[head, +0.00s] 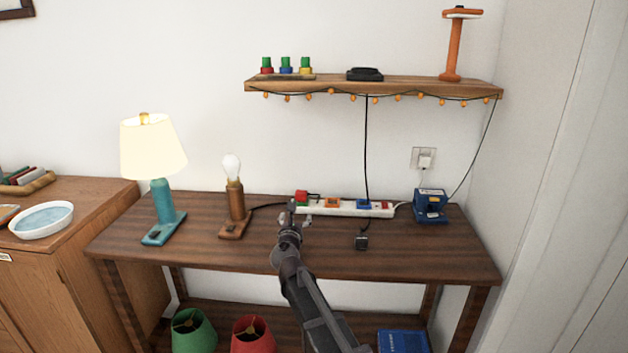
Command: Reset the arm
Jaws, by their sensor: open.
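My arm reaches up from the bottom of the head view over the dark wooden table (400,261). My gripper (293,207) is open at the far end of the arm, at the left end of the white power strip (340,209). A red plug (302,196) shows right beside the fingertips; I cannot tell whether they touch it. Nothing is seen held between the fingers, which look small and partly overlap the strip.
A lit lamp (155,150) and a bare-bulb lamp (234,193) stand left of the gripper. A blue box (430,205) and a small dark plug (361,242) are to the right. A shelf (375,87) with a string of lights hangs above. The table's front is mostly clear.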

